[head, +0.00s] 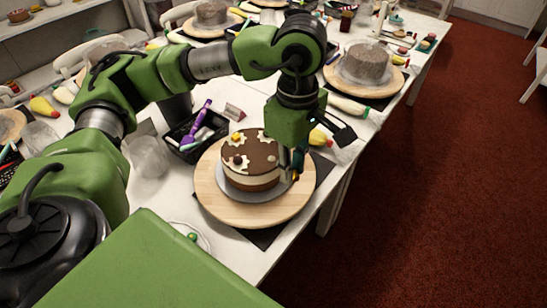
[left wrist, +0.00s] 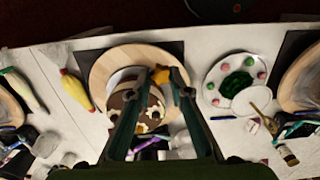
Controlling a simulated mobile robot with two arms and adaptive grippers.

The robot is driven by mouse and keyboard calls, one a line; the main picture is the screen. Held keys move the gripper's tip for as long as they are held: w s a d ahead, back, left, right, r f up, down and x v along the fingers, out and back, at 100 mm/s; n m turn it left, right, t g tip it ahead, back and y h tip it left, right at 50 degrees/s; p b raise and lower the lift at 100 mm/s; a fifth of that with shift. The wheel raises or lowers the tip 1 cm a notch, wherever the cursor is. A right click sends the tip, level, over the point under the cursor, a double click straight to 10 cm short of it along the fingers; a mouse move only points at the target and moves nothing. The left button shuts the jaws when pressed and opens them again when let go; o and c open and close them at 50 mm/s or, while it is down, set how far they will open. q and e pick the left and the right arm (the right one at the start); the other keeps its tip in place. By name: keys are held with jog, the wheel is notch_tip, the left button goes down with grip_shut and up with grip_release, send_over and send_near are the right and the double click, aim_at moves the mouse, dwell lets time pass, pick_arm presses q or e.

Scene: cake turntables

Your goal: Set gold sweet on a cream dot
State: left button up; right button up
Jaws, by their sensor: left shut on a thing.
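A round cake (head: 250,158) with a brown top, cream dots and a cream band stands on a grey board on a wooden turntable (head: 213,203). A yellow sweet (head: 237,137) and a dark brown sweet (head: 237,159) sit on its top. My left gripper (head: 295,174) is at the cake's right edge, pointing down. In the left wrist view its fingers are shut on a gold sweet (left wrist: 160,75), held at the tips beyond the cake's edge, over the turntable side. The fingers partly hide the cake (left wrist: 152,108) there. My right gripper does not show.
A white plate (left wrist: 212,84) with green and pink sweets lies beside the turntable. A black tray (head: 188,150) with a purple tool stands behind it. More turntables with cakes (head: 365,64) stand farther along the table.

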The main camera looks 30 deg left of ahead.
pick_arm(q)
jog(key=n, duration=0.5)
jog(key=shift+a+r, duration=0.1)
jog(key=shift+a, duration=0.1)
jog(key=n, duration=0.5)
jog(key=shift+a, duration=0.25)
jog(key=n, duration=0.5)
jog(key=n+p, duration=0.3)
jog(key=n, duration=2.2)
send_over(272, 159)
jog(key=f, duration=0.8)
jog(key=shift+s+d+f, duration=0.1)
jog(key=shift+s+d, duration=0.15)
jog(key=shift+s, duration=0.1)
jog(key=shift+w+a+f, duration=0.25)
jog(key=shift+w+f, duration=0.05)
jog(key=shift+f, duration=0.25)
notch_tip(272, 159, down, 2)
jog(key=shift+f+p, duration=0.1)
jog(key=shift+p, duration=0.7)
jog(key=shift+f, duration=0.45)
